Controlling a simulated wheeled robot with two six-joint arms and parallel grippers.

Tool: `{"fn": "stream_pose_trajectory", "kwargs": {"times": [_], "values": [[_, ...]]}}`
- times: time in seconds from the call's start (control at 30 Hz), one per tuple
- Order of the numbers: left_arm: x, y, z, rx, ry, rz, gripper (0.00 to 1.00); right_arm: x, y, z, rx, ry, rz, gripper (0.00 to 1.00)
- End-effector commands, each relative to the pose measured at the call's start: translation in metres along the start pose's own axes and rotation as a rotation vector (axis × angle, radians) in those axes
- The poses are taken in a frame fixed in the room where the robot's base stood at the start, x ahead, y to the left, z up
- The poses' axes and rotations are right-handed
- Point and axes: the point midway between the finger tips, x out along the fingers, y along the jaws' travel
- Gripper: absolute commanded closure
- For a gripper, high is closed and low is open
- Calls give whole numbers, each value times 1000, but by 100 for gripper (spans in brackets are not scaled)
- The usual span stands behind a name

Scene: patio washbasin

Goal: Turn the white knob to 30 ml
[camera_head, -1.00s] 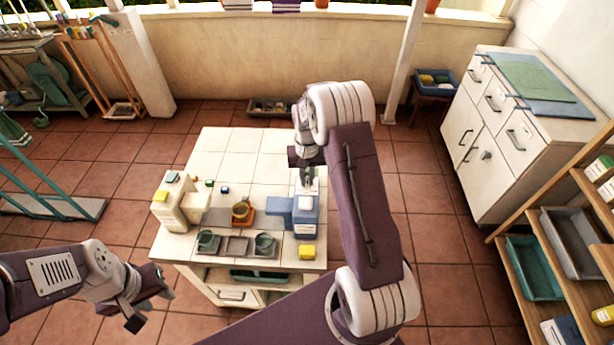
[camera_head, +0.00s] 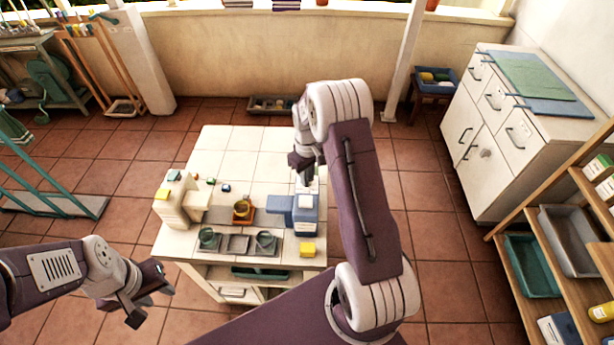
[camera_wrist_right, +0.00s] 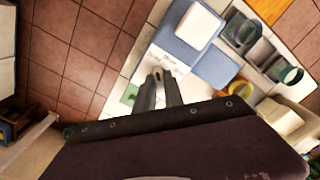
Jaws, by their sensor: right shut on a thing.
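A blue dispenser with a white front (camera_head: 304,226) stands at the right side of the tiled counter. In the right wrist view its white top block (camera_wrist_right: 198,26) and a pale panel with small print (camera_wrist_right: 172,62) show. My right gripper (camera_head: 305,182) points down at the dispenser's back part. In the wrist view its fingertips (camera_wrist_right: 160,78) are close together over the printed panel, shut on what appears to be the white knob, mostly hidden between them. The knob's setting cannot be read. My left gripper (camera_head: 152,297) is open and empty, left of the counter.
A white cabinet (camera_head: 500,150) and a wooden shelf stand at right. Open floor surrounds the counter.

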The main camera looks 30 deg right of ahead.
Motion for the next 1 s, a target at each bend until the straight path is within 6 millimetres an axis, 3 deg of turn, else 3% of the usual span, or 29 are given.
{"fn": "stream_pose_trajectory", "kwargs": {"times": [0.5,0.53,0.6,0.87,1.0], "values": [[-1,0,0,0,0,0,64,-2,1,-1,-16,5,4,100],[-1,0,0,0,0,0,64,-2,1,-1,-16,5,4,79],[-1,0,0,0,0,0,64,-2,1,-1,-16,4,3,65],[0,0,0,0,0,0,64,-1,0,-1,-14,2,2,65],[4,0,0,0,0,0,64,-14,1,-2,-14,6,3,65]]}}
